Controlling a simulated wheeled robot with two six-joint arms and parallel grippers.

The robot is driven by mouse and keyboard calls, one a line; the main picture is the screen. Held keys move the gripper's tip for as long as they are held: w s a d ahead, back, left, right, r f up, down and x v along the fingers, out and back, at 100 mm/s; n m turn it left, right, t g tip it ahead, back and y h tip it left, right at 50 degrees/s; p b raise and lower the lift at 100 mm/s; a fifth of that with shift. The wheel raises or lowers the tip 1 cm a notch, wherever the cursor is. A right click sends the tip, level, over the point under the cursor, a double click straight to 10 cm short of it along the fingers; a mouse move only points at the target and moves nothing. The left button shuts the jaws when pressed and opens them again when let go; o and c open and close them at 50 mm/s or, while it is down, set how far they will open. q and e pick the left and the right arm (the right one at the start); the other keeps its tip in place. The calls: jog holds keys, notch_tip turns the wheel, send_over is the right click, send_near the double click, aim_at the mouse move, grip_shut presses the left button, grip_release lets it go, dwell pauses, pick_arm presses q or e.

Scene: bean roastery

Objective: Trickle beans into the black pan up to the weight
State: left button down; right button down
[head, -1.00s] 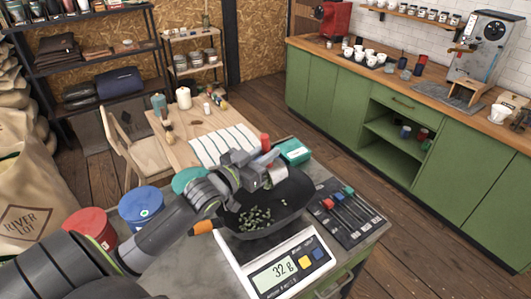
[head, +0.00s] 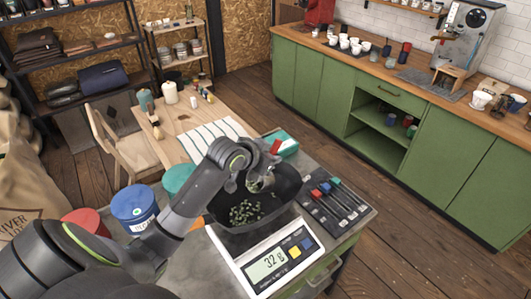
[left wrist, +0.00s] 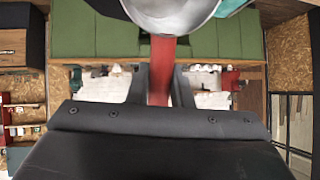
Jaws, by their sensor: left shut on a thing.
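The black pan (head: 285,193) sits on the white scale (head: 240,262), with green beans (head: 245,213) on its floor. The scale's display (head: 268,263) appears to read 32 g. My left gripper (head: 269,160) is over the pan's far part, shut on the red handle (head: 276,147) of a metal scoop (head: 262,184). The scoop's bowl hangs tilted above the pan, apart from the beans. In the left wrist view the red handle (left wrist: 172,75) runs between the fingers, and the metal bowl (left wrist: 170,12) shows at the top edge. How many beans it holds is hidden. My right gripper is not in view.
Blue (head: 133,207) and red (head: 85,225) lidded tubs stand at left. A wooden table with a striped cloth (head: 212,138) is behind.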

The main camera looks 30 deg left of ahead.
pick_arm(q)
jog(key=w+d+f+m+g+y, duration=0.1)
jog(key=w+d+f+g+y, duration=0.1)
jog(key=w+f+g, duration=0.4)
jog(key=shift+d+f+g+y, duration=0.3)
jog(key=shift+g+y, duration=0.5)
jog(key=shift+g, duration=0.8)
jog(key=shift+w+r, duration=0.1)
jog(key=shift+r, duration=0.05)
jog(key=v, duration=0.4)
jog(key=shift+w+a+r, duration=0.25)
jog(key=shift+a+r, duration=0.1)
jog(key=shift+r, duration=0.1)
jog(key=v, duration=0.5)
jog(key=shift+w+a, duration=0.25)
jog(key=shift+a, duration=0.2)
